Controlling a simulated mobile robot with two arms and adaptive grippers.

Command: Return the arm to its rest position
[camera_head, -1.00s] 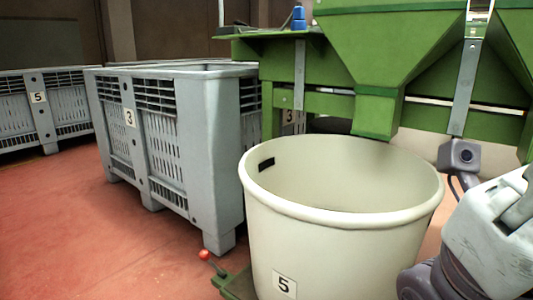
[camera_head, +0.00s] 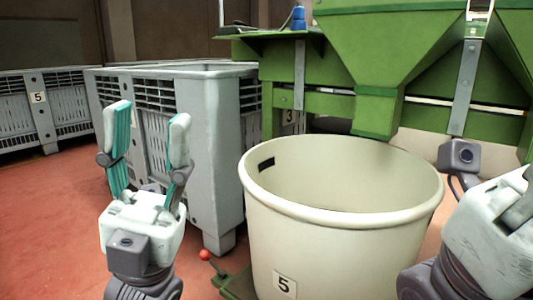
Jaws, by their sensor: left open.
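My left gripper (camera_head: 146,118) stands upright at the left of the head view, its two teal-padded fingers spread apart with nothing between them. It is in front of a grey crate and hides part of that crate's front and its label. My other arm shows at the right edge of the view, but its fingers are not visible.
A large cream tub (camera_head: 345,238) labelled 5 stands at the centre right. A green hopper machine (camera_head: 385,50) is above and behind it. A grey slatted crate (camera_head: 215,150) stands left of the tub, another (camera_head: 18,115) farther left. Red floor (camera_head: 45,230) is open at the lower left.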

